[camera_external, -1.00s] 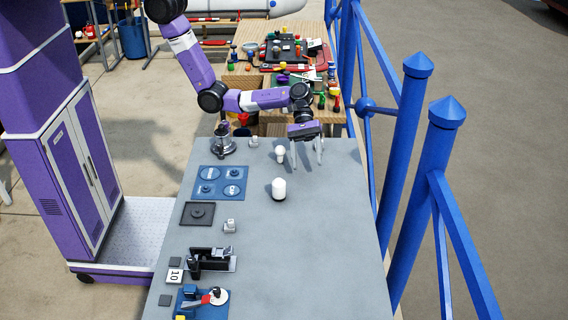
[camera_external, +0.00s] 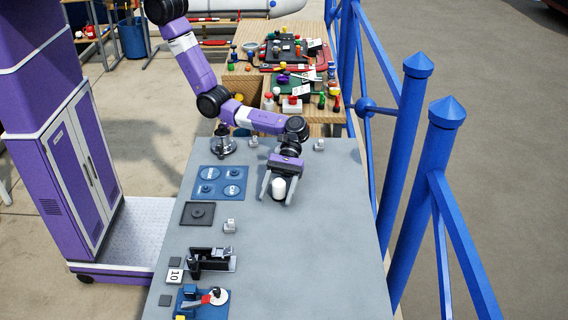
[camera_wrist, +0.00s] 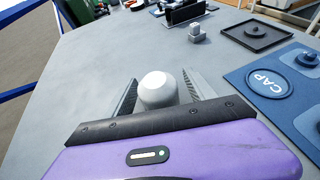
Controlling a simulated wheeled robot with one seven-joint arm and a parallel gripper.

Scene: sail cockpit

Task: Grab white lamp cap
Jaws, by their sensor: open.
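The white lamp cap (camera_external: 279,187) is a small rounded white piece standing on the grey table. In the wrist view the cap (camera_wrist: 157,88) sits between the two fingers, with its lower part hidden behind the gripper's dark edge. My gripper (camera_external: 278,194) is open, with one finger on each side of the cap.
A blue mat (camera_external: 220,183) with round recesses, one marked CAP in the wrist view (camera_wrist: 266,80), lies left of the gripper. A dark square tray (camera_external: 197,214) and a small grey block (camera_external: 230,225) are nearer. The table's right side is clear. A blue railing (camera_external: 407,150) runs beyond it.

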